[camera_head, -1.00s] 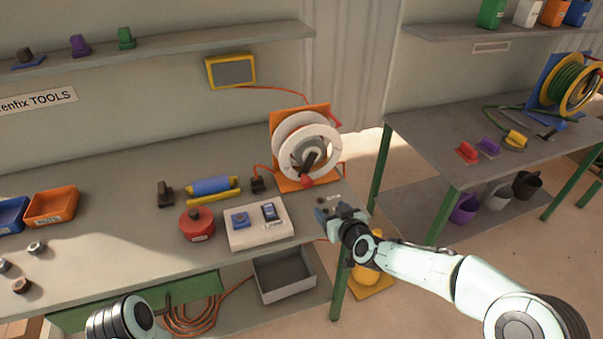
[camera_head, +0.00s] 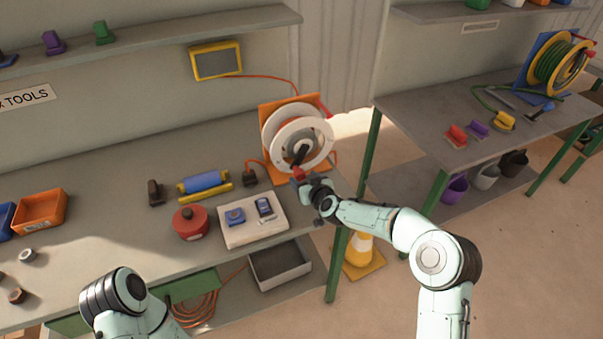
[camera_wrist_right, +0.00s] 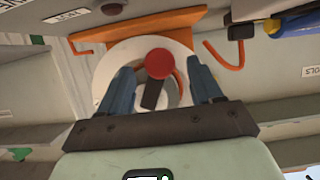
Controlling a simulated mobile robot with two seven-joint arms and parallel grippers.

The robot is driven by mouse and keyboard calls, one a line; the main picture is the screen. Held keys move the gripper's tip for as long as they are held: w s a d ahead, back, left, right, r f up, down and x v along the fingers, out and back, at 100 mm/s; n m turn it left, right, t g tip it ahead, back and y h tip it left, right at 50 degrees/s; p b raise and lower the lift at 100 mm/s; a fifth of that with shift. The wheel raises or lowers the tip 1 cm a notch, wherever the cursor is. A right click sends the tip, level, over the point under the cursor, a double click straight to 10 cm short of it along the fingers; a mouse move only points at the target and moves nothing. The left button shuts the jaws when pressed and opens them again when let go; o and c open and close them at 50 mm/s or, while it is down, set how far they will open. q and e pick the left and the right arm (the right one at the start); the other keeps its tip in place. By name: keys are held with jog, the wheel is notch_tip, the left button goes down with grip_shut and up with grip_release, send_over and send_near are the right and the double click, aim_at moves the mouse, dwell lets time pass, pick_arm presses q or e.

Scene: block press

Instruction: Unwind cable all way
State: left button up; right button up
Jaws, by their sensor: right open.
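The cable reel (camera_head: 278,125) has a white drum on an orange stand at the back right of the near bench. Its black crank arm with a red knob (camera_head: 298,173) points down toward the front. Orange cable (camera_head: 254,163) runs off the reel's left side to a black plug (camera_head: 250,179). My right gripper (camera_wrist_right: 156,85) is open, with its blue fingers on either side of the red knob (camera_wrist_right: 159,63) in the right wrist view; I cannot tell if they touch it. In the head view my right gripper (camera_head: 299,182) is just below the knob. My left gripper is out of view.
A red round container (camera_head: 191,223), a white board with small devices (camera_head: 235,239) and a blue-and-yellow tool (camera_head: 204,182) lie left of the reel. A grey bin (camera_head: 280,266) sits below. Another bench (camera_head: 400,110) stands right, across a gap.

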jog(key=shift+p+x, duration=0.45)
jog(key=shift+x, duration=1.05)
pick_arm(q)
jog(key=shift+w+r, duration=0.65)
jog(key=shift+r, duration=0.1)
pick_arm(e)
jog(key=shift+s, duration=0.1)
grip_shut()
